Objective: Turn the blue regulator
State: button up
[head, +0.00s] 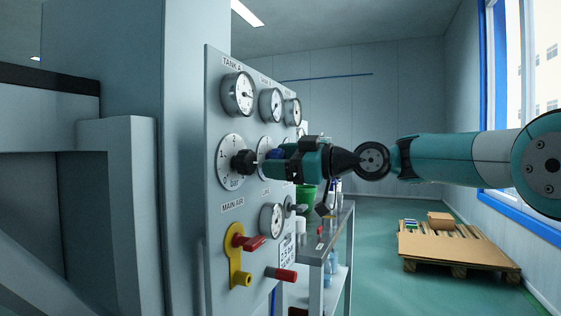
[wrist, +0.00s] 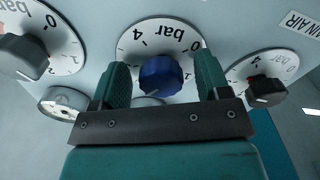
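The blue regulator (wrist: 160,76) is a round blue knob on a white dial marked "bar" on the panel (head: 219,115). In the wrist view it sits between the two teal fingers of my gripper (wrist: 163,70). A gap shows on each side, so the fingers are open and appear clear of the knob. In the head view my gripper (head: 280,163) is at the panel's middle row. Only a bit of blue (head: 275,153) shows there; the fingers hide the rest. How far the fingertips reach along the knob is hard to tell.
Black regulators flank it, one left (wrist: 22,50) and one right (wrist: 266,91) in the wrist view. Gauges (head: 238,94) line the panel top. A cart (head: 331,237) stands behind; a pallet (head: 460,250) lies right.

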jog(key=b+v, duration=0.1)
jog(key=v, duration=1.6)
jog(key=shift+d, duration=0.2)
jog(key=shift+s, duration=0.15)
